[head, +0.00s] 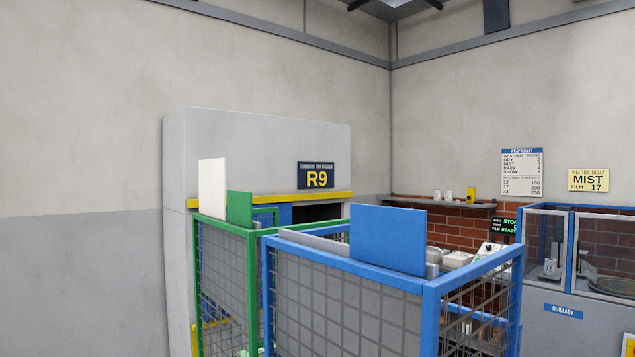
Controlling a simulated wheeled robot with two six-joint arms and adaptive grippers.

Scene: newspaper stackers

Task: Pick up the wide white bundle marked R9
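I cannot make out a wide white bundle in the head view. The mark R9 shows in yellow on a dark sign (319,176) on a tall grey housing, above a yellow bar and a dark opening (317,212). The opening is partly hidden behind the cages, and its contents cannot be told. A plain white panel (212,188) stands upright at the green cage's top left; no mark shows on it. Neither of my grippers is in view.
A green mesh cage (223,272) and a nearer blue mesh cage (345,309) with a blue panel (388,238) block the middle. A counter with glazed cases (545,243) stands at the right. Bare wall lies left.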

